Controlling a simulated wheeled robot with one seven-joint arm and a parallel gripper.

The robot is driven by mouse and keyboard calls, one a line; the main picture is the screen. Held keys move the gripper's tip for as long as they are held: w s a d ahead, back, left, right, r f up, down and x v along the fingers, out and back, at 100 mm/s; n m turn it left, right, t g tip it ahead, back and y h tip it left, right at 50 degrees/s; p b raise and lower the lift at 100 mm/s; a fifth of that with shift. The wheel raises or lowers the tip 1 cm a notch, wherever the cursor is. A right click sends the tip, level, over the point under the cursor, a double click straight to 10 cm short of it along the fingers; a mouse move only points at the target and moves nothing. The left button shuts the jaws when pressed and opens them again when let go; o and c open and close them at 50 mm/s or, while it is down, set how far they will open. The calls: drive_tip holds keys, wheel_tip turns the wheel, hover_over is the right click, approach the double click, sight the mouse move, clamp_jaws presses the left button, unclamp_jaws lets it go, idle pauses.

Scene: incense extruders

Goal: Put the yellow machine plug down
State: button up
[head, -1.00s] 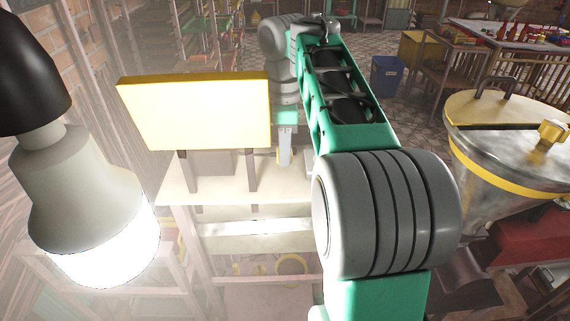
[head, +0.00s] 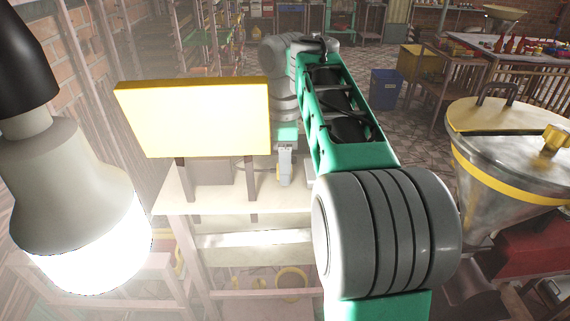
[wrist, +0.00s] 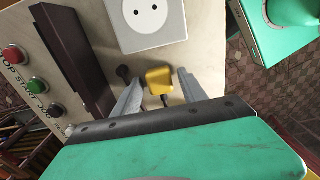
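The yellow machine plug (wrist: 160,80) shows in the wrist view on or just above the pale panel surface, between the two grey fingers of my gripper (wrist: 161,78). Narrow gaps seem to show between the plug and both fingers, so the gripper looks open around it. A dark cable end shows beside the left finger. In the head view my gripper (head: 285,180) is small, low by the pale machine top; the plug is barely visible there.
A white socket (wrist: 152,20) lies just beyond the plug. A dark bar (wrist: 75,60) and red and green buttons (wrist: 36,86) are at left. A yellow-edged board (head: 195,118) stands left of my arm. A metal hopper (head: 510,150) stands at right.

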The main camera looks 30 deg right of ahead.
drive_tip(key=shift+o, duration=0.2)
wheel_tip(320, 180, up, 13)
drive_tip(key=p, duration=1.2)
drive_tip(key=shift+r, duration=0.1)
